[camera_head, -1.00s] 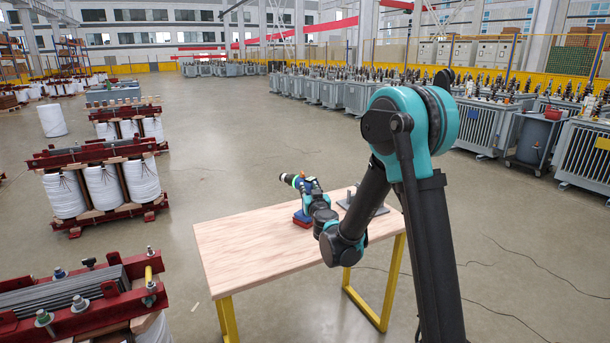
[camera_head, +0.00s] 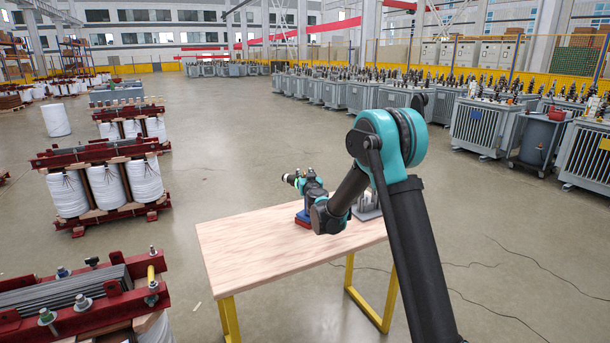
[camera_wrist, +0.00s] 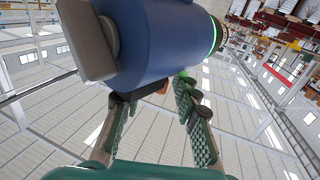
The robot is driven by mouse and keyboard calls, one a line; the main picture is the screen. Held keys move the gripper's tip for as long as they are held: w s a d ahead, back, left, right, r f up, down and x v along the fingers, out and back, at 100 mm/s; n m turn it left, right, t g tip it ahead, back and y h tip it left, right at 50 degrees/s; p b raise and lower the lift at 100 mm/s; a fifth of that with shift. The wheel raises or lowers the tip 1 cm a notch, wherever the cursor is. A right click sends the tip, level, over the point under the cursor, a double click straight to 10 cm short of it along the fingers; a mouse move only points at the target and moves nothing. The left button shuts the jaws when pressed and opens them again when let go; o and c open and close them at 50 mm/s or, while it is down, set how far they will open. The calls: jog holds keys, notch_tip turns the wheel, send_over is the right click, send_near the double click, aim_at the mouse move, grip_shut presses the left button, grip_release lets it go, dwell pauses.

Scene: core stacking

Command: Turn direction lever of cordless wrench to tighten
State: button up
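The cordless wrench stands on the table with its red foot (camera_head: 303,219) down and a blue part just above it. A small orange piece (camera_wrist: 162,88) shows between the fingertips. I cannot clearly make out the direction lever or any contact.
The wooden table (camera_head: 250,250) is bare at its front and left. A grey metal object (camera_head: 368,205) stands on it right of the wrench, partly behind my arm. A red-framed transformer core (camera_head: 85,300) stands on the floor at lower left.

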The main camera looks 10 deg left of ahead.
grip_shut()
jog(key=shift+d+n+g+y, duration=0.1)
jog(key=shift+n+g+y, duration=0.7)
jog(key=shift+n+y, duration=0.8)
jog(key=n+g+y, duration=0.1)
jog(key=y, duration=0.2)
jog(key=shift+w+d+g, duration=0.1)
jog(key=shift+g, duration=0.2)
jog(key=n+g+y, duration=0.3)
jog(key=n+g, duration=0.1)
jog(key=shift+y, duration=0.4)
jog(key=n+g+y, duration=0.1)
jog(key=g, duration=0.1)
jog(key=n+g+y, duration=0.1)
jog(key=n+g, duration=0.1)
jog(key=g, duration=0.1)
jog(key=shift+g, duration=0.3)
jog(key=shift+n+g+y, duration=0.4)
jog(key=shift+n+g, duration=1.8)
jog(key=shift+g, duration=1.3)
